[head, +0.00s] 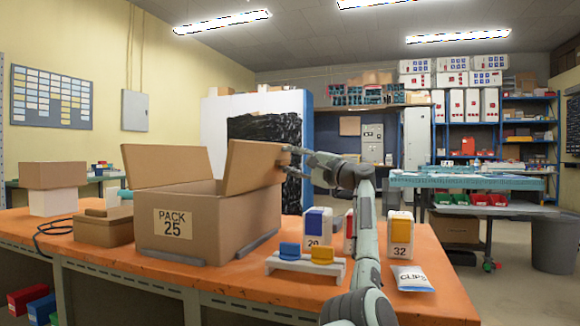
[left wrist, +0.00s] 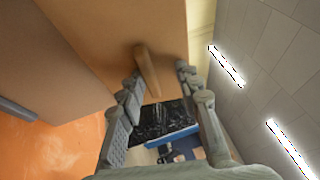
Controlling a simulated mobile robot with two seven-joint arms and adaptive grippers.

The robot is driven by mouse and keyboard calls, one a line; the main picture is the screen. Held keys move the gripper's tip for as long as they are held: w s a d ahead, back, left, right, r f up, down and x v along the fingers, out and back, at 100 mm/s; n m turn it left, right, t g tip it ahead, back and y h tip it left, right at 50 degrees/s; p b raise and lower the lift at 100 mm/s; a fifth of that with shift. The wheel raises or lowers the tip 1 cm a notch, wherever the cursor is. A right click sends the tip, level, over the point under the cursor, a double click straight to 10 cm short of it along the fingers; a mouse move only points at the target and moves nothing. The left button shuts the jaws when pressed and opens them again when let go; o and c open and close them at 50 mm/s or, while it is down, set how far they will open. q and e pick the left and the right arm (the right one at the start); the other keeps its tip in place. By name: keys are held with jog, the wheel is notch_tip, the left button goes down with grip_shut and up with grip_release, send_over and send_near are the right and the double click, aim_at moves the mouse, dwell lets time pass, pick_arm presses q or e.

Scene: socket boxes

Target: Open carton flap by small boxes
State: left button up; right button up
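The open carton (head: 205,245) marked PACK 25 stands on the orange bench. Its flap by the small boxes (head: 252,167) stands raised and tilted, and another flap (head: 165,165) is raised at the left. The small boxes are a blue and white one (head: 317,227), a partly hidden red one (head: 348,231) and a yellow and white one (head: 400,234). My left gripper (head: 289,161) is at the flap's right edge. In the left wrist view, its fingers (left wrist: 160,95) are apart, with a brown tab (left wrist: 148,72) on the cardboard between them; contact is unclear. My right gripper is not in view.
A white rack (head: 305,265) with blue and yellow pieces and a CLIPS bag (head: 411,279) lie at the bench front. A low brown box (head: 103,229) sits left of the carton. Grey strips (head: 257,244) flank the carton's base. A cable (head: 50,228) lies far left.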

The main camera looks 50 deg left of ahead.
pick_arm(q)
notch_tip(320, 180, up, 9)
jog(key=shift+f, duration=0.1)
dwell(0.3)
jog(key=shift+d, duration=0.1)
jog(key=r+b+v, duration=0.1)
jog(key=v, duration=0.7)
jog(key=shift+w+d, duration=0.15)
jog(key=shift+d, duration=0.35)
dwell(0.4)
